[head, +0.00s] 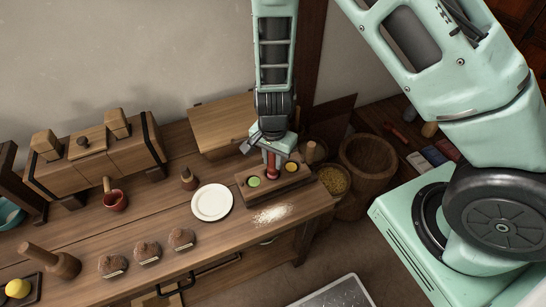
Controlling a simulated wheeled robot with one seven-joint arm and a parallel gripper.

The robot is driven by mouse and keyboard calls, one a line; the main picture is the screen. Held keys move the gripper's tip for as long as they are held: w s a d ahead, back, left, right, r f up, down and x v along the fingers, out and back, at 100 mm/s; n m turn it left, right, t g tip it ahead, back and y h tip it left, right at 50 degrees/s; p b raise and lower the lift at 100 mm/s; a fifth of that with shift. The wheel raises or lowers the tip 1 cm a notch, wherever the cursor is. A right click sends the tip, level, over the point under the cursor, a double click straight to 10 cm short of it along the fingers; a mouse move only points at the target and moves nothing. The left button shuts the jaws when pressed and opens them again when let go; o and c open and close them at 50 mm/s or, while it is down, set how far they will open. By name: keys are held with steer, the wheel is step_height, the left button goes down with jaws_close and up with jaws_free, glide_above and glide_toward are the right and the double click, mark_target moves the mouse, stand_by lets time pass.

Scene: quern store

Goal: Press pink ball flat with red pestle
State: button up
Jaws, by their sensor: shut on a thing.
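My gripper (271,149) points down over the back right of the workbench and is shut on the red pestle (271,162). The pestle is upright, its lower end at the middle of a wooden block (291,184) with round wells. A green round thing (254,182) shows in the left well and a yellow-orange one (291,167) in the right well. No pink ball can be seen; the middle well is hidden by the pestle and gripper. I cannot tell whether the pestle touches anything in it.
A white plate (212,202) lies left of the block, and spilled white powder (273,214) in front. Baskets (368,160) stand right of the bench.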

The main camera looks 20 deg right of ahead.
steer(key=shift+f, duration=0.75)
stand_by(1.6)
steer(key=shift+r+p, duration=3.5)
steer(key=shift+r, duration=0.35)
